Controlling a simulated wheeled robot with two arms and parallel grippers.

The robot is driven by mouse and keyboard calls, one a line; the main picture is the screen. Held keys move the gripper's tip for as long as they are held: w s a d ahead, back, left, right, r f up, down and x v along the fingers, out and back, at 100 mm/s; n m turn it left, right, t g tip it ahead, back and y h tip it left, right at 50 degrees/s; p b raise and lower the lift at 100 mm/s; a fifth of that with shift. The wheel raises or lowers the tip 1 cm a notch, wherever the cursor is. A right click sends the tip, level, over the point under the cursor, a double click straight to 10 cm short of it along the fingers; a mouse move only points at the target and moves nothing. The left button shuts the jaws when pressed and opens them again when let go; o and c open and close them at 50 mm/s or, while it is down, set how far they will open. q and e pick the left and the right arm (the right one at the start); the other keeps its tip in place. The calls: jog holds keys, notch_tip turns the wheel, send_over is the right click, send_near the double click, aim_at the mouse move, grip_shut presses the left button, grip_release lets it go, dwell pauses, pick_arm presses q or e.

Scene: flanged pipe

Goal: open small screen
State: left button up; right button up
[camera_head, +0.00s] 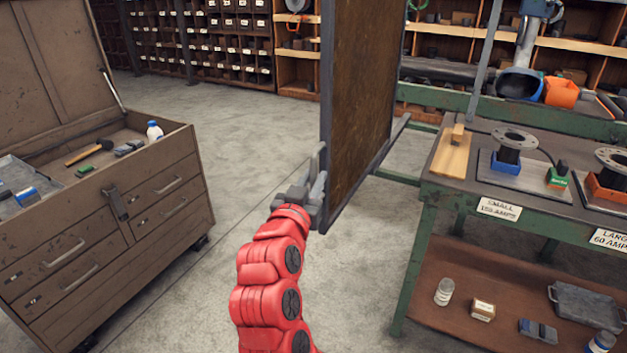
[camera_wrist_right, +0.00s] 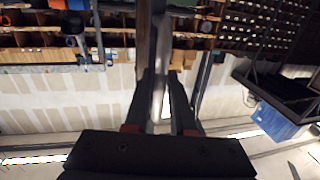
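The small screen is a brown, stained panel with a grey metal frame (camera_head: 360,100), standing upright left of the small station of the green bench. It is seen at a steep angle, with its near edge towards me. My right gripper (camera_head: 318,175), on the red arm, is at the lower part of this near edge, touching or very close to it. In the right wrist view, its two long fingers (camera_wrist_right: 160,60) run close together beside a narrow brown strip. My left gripper is out of view.
The green bench (camera_head: 430,200) bears a black flanged pipe (camera_head: 512,145) in a blue holder, with a "SMALL" label in front. A brown tool chest (camera_head: 110,230) stands at the left. Clear concrete floor (camera_head: 240,130) lies between chest and screen. Shelves line the back.

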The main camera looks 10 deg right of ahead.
jog(key=o, duration=0.3)
jog(key=v, duration=1.7)
jog(key=shift+s+a, duration=0.1)
jog(key=shift+s, duration=0.05)
